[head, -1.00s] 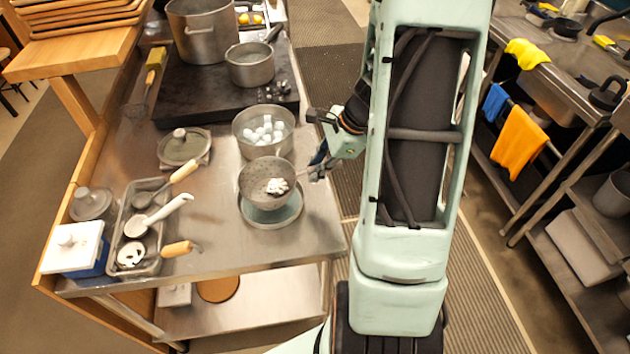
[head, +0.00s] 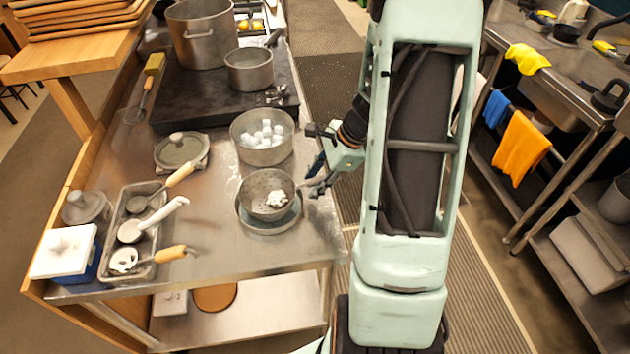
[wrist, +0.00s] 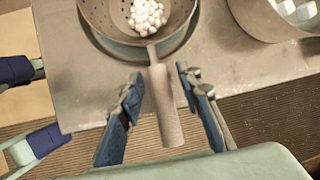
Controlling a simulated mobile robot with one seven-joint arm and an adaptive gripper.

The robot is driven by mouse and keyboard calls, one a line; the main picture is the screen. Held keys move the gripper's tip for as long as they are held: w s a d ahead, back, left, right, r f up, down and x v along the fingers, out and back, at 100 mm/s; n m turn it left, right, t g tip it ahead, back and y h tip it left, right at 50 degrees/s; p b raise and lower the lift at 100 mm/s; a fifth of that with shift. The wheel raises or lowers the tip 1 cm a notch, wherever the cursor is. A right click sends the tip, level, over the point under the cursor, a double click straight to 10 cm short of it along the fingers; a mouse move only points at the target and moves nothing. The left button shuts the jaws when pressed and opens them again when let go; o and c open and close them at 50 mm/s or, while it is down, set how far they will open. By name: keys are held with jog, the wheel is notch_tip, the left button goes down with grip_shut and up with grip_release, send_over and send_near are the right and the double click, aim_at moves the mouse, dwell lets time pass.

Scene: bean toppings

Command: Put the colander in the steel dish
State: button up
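The grey perforated colander (head: 262,188) holds a small heap of white beans. It sits in the round steel dish (head: 268,229) near the table's right edge, with its handle pointing right toward my gripper (head: 316,178). In the wrist view the colander (wrist: 110,18) is at the top, with the steel dish's rim (wrist: 93,32) around it. Its handle (wrist: 170,112) runs down between the two blue fingers of my gripper (wrist: 160,88). The fingers are apart, with gaps on both sides of the handle. How deep the colander rests in the dish is hard to tell.
A steel pot with white cubes (head: 262,150) stands just behind the colander. A lidded pan (head: 182,150) and a tray of ladles (head: 150,270) are to the left. A dark hob (head: 200,92) with pots is at the back. The table is clear in front of the dish.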

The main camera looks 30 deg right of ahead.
jog(key=shift+r, duration=0.1)
jog(key=shift+r, duration=0.2)
jog(key=v, duration=1.2)
jog(key=shift+p, duration=0.35)
jog(key=shift+f, duration=0.2)
